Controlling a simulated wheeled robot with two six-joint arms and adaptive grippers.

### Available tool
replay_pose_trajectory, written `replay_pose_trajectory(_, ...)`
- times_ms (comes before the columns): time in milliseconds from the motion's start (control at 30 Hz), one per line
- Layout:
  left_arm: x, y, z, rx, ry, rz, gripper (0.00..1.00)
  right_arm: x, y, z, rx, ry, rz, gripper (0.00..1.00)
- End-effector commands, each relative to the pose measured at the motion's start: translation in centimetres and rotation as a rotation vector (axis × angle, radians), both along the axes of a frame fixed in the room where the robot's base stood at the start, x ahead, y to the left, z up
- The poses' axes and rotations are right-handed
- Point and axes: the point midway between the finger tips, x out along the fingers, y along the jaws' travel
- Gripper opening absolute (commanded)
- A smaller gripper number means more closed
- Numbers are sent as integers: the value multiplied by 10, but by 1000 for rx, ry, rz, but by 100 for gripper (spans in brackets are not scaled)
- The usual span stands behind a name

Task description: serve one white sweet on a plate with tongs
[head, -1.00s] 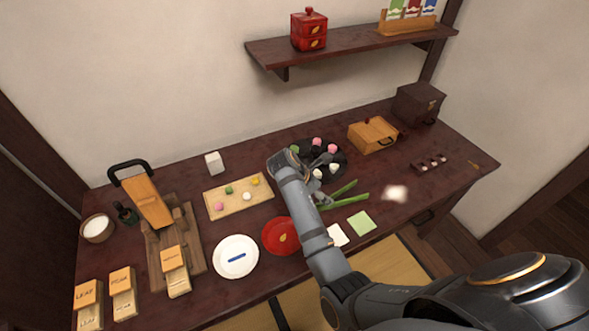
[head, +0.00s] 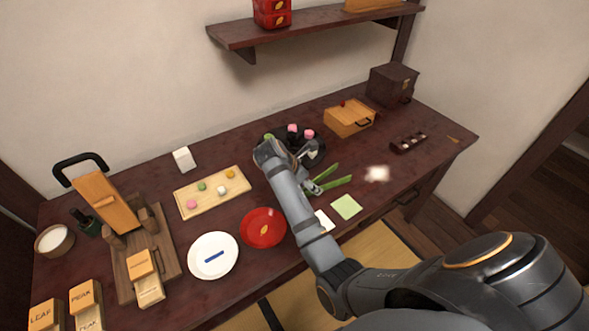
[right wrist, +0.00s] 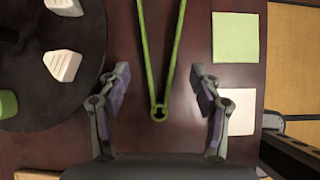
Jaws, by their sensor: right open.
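Green tongs (head: 328,180) lie on the dark table. In the right wrist view the tongs (right wrist: 152,80) form a V, with their joined end between my right gripper's open fingers (right wrist: 160,78); the fingers do not touch it. In the head view my right gripper (head: 305,158) is beside the black round tray (head: 318,164) and partly hides it. White sweets (right wrist: 62,65) sit on that tray, left of the gripper in the wrist view. A white plate with a blue stripe (head: 205,268) and a red plate (head: 250,236) stand front left. My left gripper is not in view.
A wooden board (head: 208,204) holds several coloured sweets, one white. A green square (head: 346,207) and a white square (head: 325,220) lie near the front edge. A wooden box (head: 349,119) and a small dark tray (head: 408,143) stand right. Wooden holders fill the left end.

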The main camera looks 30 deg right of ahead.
Motion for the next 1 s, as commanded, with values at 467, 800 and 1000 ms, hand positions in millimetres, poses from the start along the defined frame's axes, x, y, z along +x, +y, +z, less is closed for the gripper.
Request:
replay_pose_trajectory(467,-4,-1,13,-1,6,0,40,2,-22,-30,-1,2,0,65)
replay_pose_trajectory(800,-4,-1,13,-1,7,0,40,2,-22,-31,0,2,0,50)
replay_pose_trajectory(1000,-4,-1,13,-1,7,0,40,2,-21,-31,0,2,1,32)
